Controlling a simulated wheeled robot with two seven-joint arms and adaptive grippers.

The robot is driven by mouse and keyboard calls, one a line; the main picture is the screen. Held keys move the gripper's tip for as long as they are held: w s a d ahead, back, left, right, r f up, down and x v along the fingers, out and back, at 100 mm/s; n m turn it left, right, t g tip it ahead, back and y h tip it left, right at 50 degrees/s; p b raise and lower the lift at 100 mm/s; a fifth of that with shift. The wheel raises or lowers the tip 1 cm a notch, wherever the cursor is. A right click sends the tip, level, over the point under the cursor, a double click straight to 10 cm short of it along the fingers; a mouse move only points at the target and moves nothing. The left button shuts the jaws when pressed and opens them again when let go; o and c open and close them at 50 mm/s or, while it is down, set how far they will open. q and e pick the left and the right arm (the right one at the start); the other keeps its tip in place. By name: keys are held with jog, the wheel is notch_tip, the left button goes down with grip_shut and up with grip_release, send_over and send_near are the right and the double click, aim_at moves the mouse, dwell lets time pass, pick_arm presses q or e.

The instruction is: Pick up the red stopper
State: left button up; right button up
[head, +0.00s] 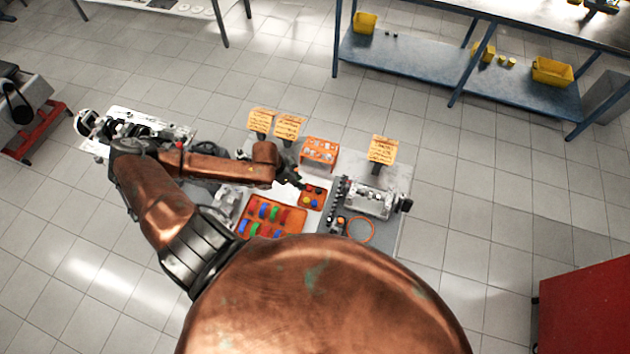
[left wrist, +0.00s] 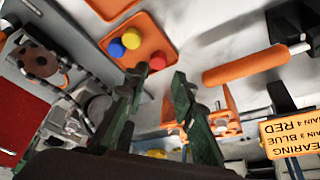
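The red stopper (left wrist: 158,61) sits in a small orange tray (left wrist: 152,31) with a yellow stopper (left wrist: 131,40) and a blue stopper (left wrist: 116,49). In the head view the small tray (head: 313,203) and its stoppers lie just beyond the tip of my left arm, where the red one shows very small. My left gripper (left wrist: 158,78) has its two fingers apart with nothing between them. In the left wrist view the red stopper shows just past the gap between the fingertips, apart from them. In the head view the left gripper (head: 291,177) is small and dark. My right gripper is not in view.
A larger orange tray (head: 272,228) with blue, green and red parts lies to the left. An orange box (head: 319,153) stands behind the small tray. A metal engine block (head: 370,199) stands to the right. Orange label signs (head: 382,149) stand at the back.

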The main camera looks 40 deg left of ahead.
aim_at(309, 188)
pick_arm(q)
jog(key=x, duration=0.2)
jog(key=shift+w+d+f, duration=0.15)
jog(key=shift+f, duration=0.1)
jog(key=p+x, duration=0.1)
jog(key=x, duration=0.2)
jog(key=shift+w+d+f, duration=0.2)
jog(key=shift+f, duration=0.05)
jog(key=shift+w+d+f, duration=0.1)
jog(key=shift+f, duration=0.35)
jog(key=c, duration=0.4)
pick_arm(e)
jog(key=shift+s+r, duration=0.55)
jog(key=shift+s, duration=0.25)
